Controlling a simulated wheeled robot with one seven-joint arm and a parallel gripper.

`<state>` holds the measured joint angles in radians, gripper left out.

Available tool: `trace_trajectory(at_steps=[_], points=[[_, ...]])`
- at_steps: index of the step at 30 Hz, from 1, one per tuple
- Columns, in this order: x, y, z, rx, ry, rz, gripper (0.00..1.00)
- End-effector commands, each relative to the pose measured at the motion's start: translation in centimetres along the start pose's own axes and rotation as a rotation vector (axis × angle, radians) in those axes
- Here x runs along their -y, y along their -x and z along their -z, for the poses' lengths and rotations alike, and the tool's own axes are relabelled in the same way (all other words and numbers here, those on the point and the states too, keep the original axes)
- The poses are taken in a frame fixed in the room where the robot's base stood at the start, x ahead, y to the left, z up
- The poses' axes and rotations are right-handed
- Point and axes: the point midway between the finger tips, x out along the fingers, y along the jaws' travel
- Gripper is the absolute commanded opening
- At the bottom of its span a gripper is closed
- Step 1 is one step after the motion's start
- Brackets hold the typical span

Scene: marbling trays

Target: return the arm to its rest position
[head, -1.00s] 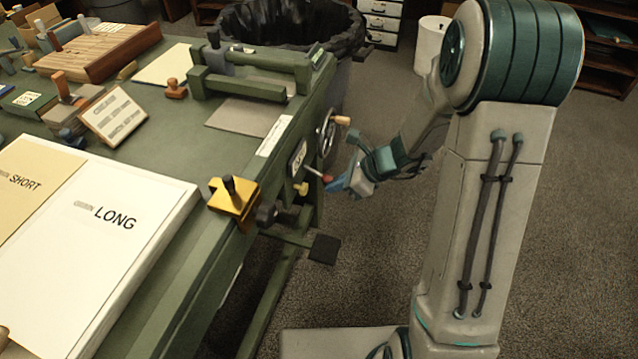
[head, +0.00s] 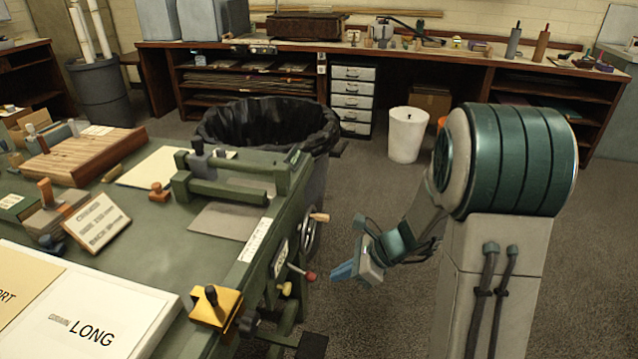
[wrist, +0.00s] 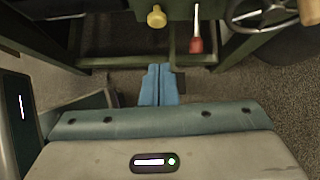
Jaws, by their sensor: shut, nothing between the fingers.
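My gripper (head: 343,271) has blue fingers and is at the end of my arm, in the open air to the right of the green table's side. Its fingers are together and empty; the wrist view shows the two blue fingertips (wrist: 158,84) side by side. A red-knobbed lever (head: 309,276) on the machine's side is left of the fingertips, with a gap between them. In the wrist view the red knob (wrist: 197,46) is above and right of the fingers, and a yellow knob (wrist: 156,17) is above them.
The green table (head: 150,215) fills the left, with a handwheel (head: 308,236) on its side. A lined black bin (head: 268,125) stands behind it. A white bin (head: 407,134) stands near the back shelves. Grey carpet (head: 590,255) is clear on the right.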

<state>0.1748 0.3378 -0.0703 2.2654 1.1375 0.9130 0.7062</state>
Motion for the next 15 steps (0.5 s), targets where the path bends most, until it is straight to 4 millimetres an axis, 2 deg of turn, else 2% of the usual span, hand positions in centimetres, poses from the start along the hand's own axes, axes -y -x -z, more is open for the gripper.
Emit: trace_trajectory(at_steps=[2,5,9,15], points=[[-0.2,0.4,-0.4,-0.004,0.019,-0.003,0.00],[-1.1,2.0,-2.1,-0.026,0.108,-0.020,0.00],[-4.0,6.2,-5.8,-0.099,0.374,-0.073,0.00],[-8.5,13.1,-10.2,-0.246,0.842,-0.177,0.00]])
